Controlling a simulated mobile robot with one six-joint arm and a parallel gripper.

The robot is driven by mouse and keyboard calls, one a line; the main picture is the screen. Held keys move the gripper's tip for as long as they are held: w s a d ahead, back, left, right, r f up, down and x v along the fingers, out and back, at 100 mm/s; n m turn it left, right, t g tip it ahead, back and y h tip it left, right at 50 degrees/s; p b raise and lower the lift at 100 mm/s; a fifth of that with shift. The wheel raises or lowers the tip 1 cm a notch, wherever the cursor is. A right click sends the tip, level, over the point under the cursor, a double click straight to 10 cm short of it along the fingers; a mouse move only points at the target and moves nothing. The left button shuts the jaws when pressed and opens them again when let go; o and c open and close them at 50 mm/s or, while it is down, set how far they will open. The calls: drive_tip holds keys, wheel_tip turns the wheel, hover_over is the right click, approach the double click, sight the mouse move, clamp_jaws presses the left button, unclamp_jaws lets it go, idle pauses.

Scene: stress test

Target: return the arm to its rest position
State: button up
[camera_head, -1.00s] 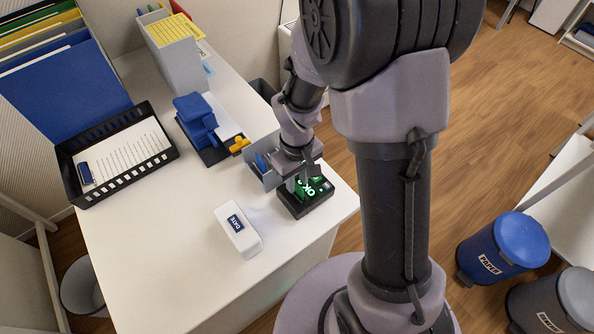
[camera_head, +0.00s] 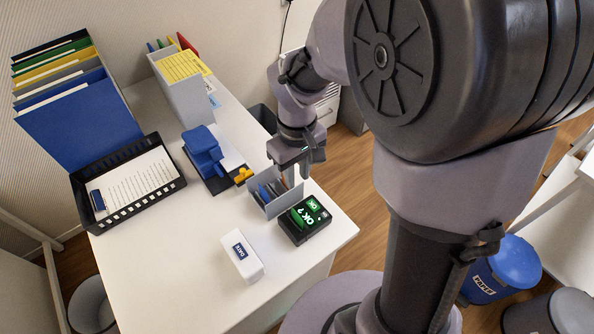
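My arm reaches in from the right, large in the head view. My gripper (camera_head: 299,165) hangs above the far right part of the white desk, over the pen holder and apart from the black device. Its two fingers point down and I cannot clearly see a gap between them. The black device (camera_head: 305,220) with a green lit screen reading "OK" stands near the desk's right edge, fully in view. Nothing shows hanging from the gripper.
On the desk (camera_head: 170,270) are a white date stamp (camera_head: 242,257), a grey pen holder (camera_head: 272,197), a blue hole punch (camera_head: 204,150), a black paper tray (camera_head: 130,203) and a magazine file (camera_head: 186,95). A blue paper bin (camera_head: 505,268) stands on the floor at right.

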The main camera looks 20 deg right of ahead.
drive_tip(key=s+a+r+m+t+y+b, duration=0.1)
drive_tip(key=s+a+r+m+t+b, duration=0.1)
drive_tip(key=s+r+m+t, duration=0.1)
drive_tip(key=s+a+r+m+t+y+b, duration=0.1)
drive_tip(key=s+r+m, duration=0.4)
drive_tip(key=s, duration=0.5)
wheel_tip(320, 180, up, 2)
drive_tip(key=shift+a+r+t+b, duration=0.2)
drive_tip(key=shift+a+t+b, duration=0.25)
drive_tip(key=shift+t, duration=0.45)
drive_tip(key=shift+w, duration=0.1)
